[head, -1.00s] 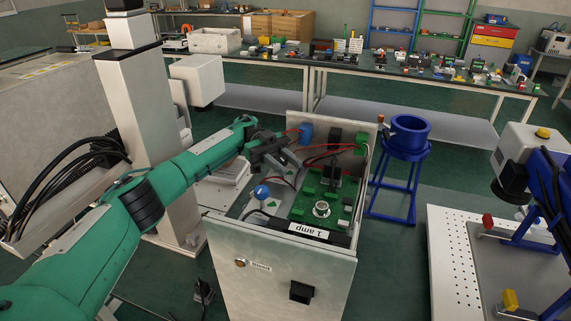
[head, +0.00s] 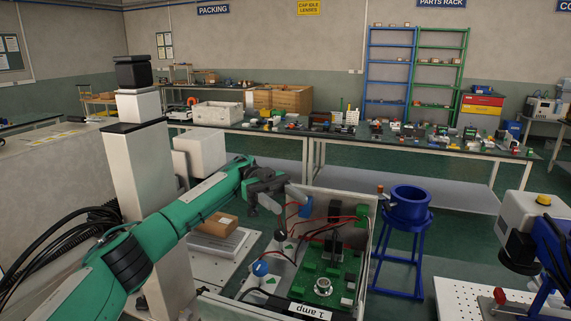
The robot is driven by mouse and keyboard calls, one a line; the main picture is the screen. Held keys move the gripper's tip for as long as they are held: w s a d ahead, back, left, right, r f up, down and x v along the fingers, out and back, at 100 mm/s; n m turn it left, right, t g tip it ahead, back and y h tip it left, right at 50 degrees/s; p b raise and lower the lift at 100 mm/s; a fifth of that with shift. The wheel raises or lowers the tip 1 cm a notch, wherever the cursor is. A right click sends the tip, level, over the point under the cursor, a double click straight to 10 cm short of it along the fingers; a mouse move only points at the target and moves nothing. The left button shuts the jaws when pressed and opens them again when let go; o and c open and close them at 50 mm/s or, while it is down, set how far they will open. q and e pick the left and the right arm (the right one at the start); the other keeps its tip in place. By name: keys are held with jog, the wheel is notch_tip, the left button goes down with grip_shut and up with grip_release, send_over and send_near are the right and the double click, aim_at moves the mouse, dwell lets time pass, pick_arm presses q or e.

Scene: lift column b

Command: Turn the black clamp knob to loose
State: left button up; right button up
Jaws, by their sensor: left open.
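A white column (head: 145,180) stands left of centre with a black block-shaped knob or cap (head: 132,72) on top. I cannot tell for sure that this is the clamp knob, or which way it is set. My left gripper (head: 270,200) is at the end of my green arm, just left of the open metal cabinet's back corner. It is open, with nothing seen between its fingers. It is well right of and below the black top piece, not touching it. My right gripper is not in view.
The open cabinet (head: 375,225) holds a green circuit board (head: 325,275) and red wires. A blue stand (head: 408,215) is to its right. A small cardboard box (head: 217,225) lies behind my left arm. A long cluttered table (head: 310,138) crosses the back.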

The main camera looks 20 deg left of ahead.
pick_arm(q)
notch_tip(320, 180, up, 10)
jog(key=shift+r+b, duration=0.15)
jog(key=shift+b, duration=0.25)
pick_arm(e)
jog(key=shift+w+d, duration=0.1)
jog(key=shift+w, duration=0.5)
